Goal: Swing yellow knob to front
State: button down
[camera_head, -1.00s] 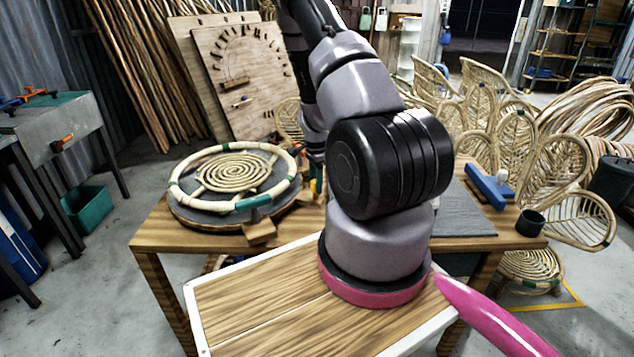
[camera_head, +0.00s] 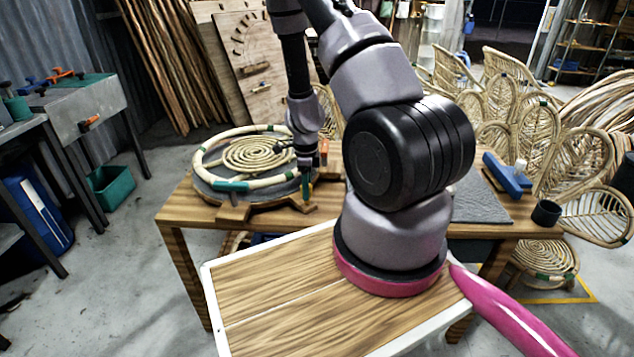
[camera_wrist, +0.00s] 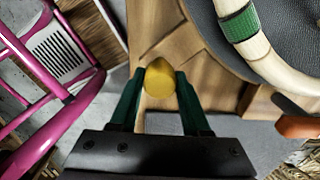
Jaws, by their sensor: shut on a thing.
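The yellow knob (camera_wrist: 158,80) sits between the two green fingertips of my gripper (camera_wrist: 161,76) in the wrist view, and the fingers are shut on it. In the head view my gripper (camera_head: 308,188) points down at the front right of the round table fixture, and the knob is too small and covered to make out clearly. The fixture carries a dark grey disc (camera_head: 207,188) with a pale rattan ring (camera_head: 200,160) bound with green bands. A coiled rattan spiral (camera_head: 254,155) lies inside the ring. A wooden block (camera_head: 231,213) juts out at the disc's front edge.
The wooden workbench (camera_head: 180,208) bears the fixture. A blue tool (camera_head: 508,176) and a dark cup (camera_head: 546,213) stand at its right side. An orange part (camera_wrist: 297,126) lies close to the right of my gripper in the wrist view. Rattan chairs (camera_head: 560,145) stand beyond the bench.

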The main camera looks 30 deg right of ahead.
jog(key=a+m, duration=0.2)
jog(key=a, duration=0.4)
jog(key=w+a+m, duration=0.1)
jog(key=a+m, duration=0.1)
jog(key=a, duration=0.5)
jog(key=w+a+m, duration=0.1)
jog(key=a+m, duration=0.2)
jog(key=a, duration=0.4)
jog(key=shift+a, duration=0.1)
jog(key=shift+w+a+m, duration=0.35)
jog(key=shift+a, duration=0.3)
jog(key=shift+w+a+m, duration=0.3)
jog(key=shift+a+m, duration=0.05)
jog(key=shift+a, duration=0.3)
jog(key=shift+c, duration=1.8)
grip_release()
jog(key=shift+r, duration=0.25)
notch_tip(320, 180, up, 10)
jog(key=shift+r, duration=0.15)
